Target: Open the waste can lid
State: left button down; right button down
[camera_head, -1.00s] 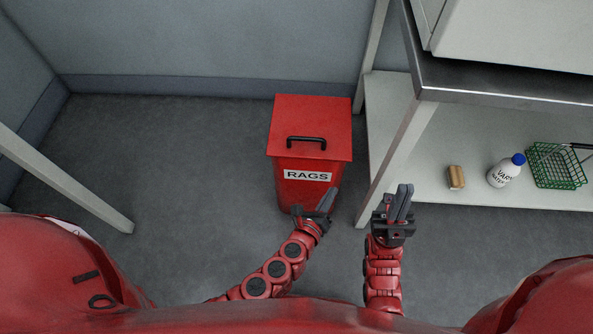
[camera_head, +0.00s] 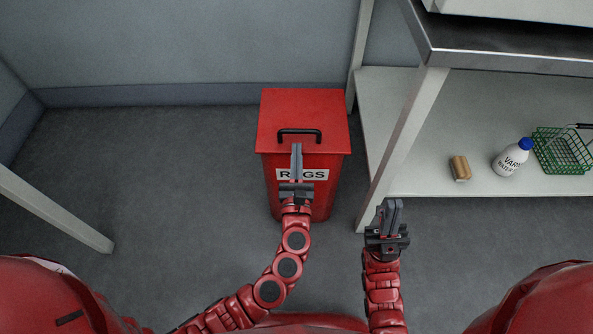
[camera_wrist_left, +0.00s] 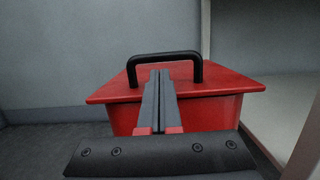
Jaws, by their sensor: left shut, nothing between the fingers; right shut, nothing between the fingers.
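The red waste can (camera_head: 330,190) stands on the floor with a "RAGS" label on its front. Its flat red lid (camera_head: 305,108) is closed and carries a black handle (camera_head: 299,132) near the front edge. My left gripper (camera_head: 297,148) is shut and empty, its fingers pointing at the handle and covering part of the label. In the left wrist view the shut fingers (camera_wrist_left: 159,74) point toward the handle (camera_wrist_left: 165,56), which arches over the lid (camera_wrist_left: 215,84). I cannot tell whether they touch it. My right gripper (camera_head: 390,203) is shut and empty, to the right of the can near the shelf leg.
A shelf unit with a pale lower shelf (camera_head: 440,180) and a metal-edged top (camera_head: 500,58) stands close on the right. A pale leg (camera_head: 60,212) stands at left. Floor left of the can is clear.

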pick_arm(q)
jog(key=shift+w+r, duration=0.15)
jog(key=shift+w, duration=0.7)
